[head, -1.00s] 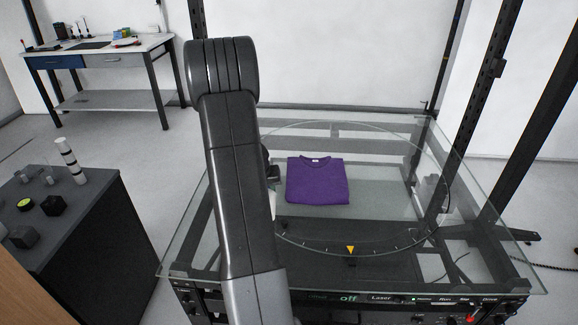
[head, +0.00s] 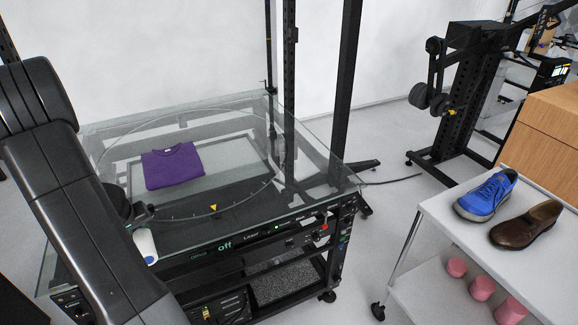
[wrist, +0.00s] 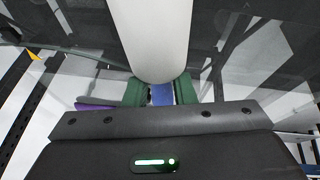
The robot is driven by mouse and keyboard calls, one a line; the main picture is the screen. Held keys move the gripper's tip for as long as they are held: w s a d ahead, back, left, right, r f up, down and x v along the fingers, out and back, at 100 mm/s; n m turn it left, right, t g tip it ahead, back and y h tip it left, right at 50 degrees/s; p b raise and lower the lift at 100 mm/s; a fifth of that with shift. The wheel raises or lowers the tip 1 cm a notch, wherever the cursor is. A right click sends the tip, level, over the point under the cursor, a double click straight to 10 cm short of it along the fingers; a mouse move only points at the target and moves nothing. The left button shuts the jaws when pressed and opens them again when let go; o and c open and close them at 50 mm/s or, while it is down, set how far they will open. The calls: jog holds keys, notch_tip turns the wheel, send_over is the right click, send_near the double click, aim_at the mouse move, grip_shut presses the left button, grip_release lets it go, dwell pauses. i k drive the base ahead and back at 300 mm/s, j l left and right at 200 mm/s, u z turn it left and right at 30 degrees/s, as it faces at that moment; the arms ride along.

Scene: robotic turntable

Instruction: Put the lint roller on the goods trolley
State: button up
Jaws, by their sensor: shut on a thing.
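My gripper (wrist: 161,94) is shut on the lint roller's blue handle, between two green fingers in the wrist view. The lint roller (wrist: 155,35) has a white cylinder reaching up and away from the fingers. In the head view the white roller (head: 145,246) shows beside my arm, in front of the glass turntable's near left part. My arm hides most of the gripper there. The goods trolley (head: 462,243), with a pale grey top and metal legs, stands at the lower right, well apart from my gripper.
A blue shoe (head: 486,196) and a brown shoe (head: 526,224) stand on the trolley's top; its near left part is bare. Several pink pieces (head: 482,288) sit on its lower shelf. The glass turntable (head: 235,195) bears a folded purple shirt (head: 172,167). Floor separates turntable and trolley.

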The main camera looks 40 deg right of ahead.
aim_at(552, 247)
jog(key=z, duration=1.8)
jog(key=i+z, duration=0.15)
jog(key=z, duration=0.85)
jog(key=i+j, duration=0.05)
